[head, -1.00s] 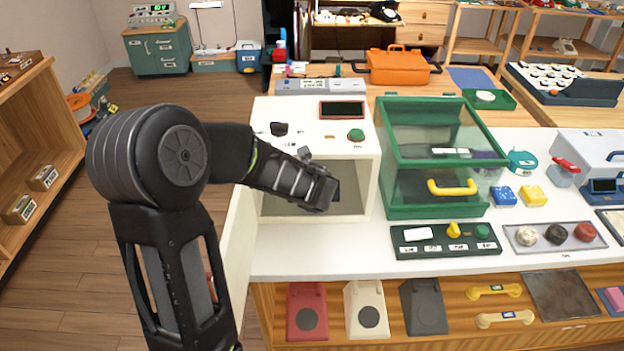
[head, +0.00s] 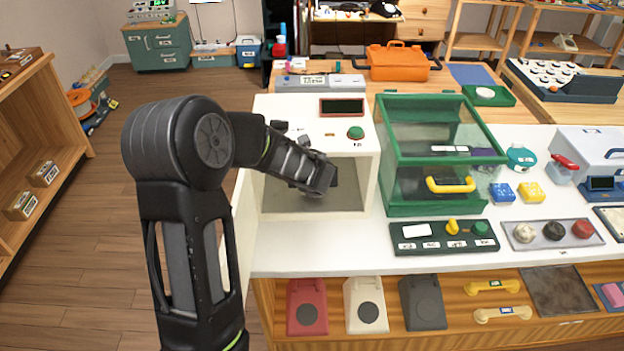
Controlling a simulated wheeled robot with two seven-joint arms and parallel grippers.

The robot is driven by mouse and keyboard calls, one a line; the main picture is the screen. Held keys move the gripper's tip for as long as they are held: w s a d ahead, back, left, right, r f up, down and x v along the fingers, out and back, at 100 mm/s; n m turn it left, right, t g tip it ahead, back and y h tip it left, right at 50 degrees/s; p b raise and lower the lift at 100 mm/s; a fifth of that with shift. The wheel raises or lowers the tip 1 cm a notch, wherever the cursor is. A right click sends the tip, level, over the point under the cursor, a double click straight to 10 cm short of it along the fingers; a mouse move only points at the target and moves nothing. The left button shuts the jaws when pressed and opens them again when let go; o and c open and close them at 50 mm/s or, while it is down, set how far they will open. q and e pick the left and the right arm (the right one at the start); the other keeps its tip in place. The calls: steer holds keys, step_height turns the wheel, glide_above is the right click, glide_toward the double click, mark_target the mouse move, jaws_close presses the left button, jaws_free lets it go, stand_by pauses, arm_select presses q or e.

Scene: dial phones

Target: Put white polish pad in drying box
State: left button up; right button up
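A white box (head: 350,155) with an open front, a small display and a green button stands on the left of the white counter; it looks like the drying box. Its door (head: 238,235) seems to stand open at the left. My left gripper (head: 328,182) is at the box's opening, and its fingers are too hidden to tell open or shut. A round whitish pad (head: 524,232) lies in a grey tray (head: 553,246) at the right, beside a black pad (head: 554,230) and a red pad (head: 582,229). My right gripper is not in view.
A green glass-sided case (head: 400,190) with a yellow handle stands right of the white box. A dark green control panel (head: 445,246) lies in front of it. Blue and yellow blocks (head: 516,192) sit farther right. Phone parts (head: 366,305) fill the shelf below.

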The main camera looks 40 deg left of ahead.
arm_select(q)
steer(key=shift+s+d+f, duration=0.15)
steer(key=shift+s+f, duration=0.05)
steer(key=shift+f, duration=0.25)
steer(key=o, duration=1.5)
steer(key=shift+s+f, duration=0.1)
steer(key=shift+f, duration=0.1)
steer(key=shift+o, duration=0.2)
steer(key=shift+r+p, duration=0.7)
steer(key=shift+r, duration=0.15)
steer(key=p+v, duration=0.1)
steer(key=v, duration=1)
steer(key=shift+d+r, duration=0.15)
steer(key=shift+r, duration=0.2)
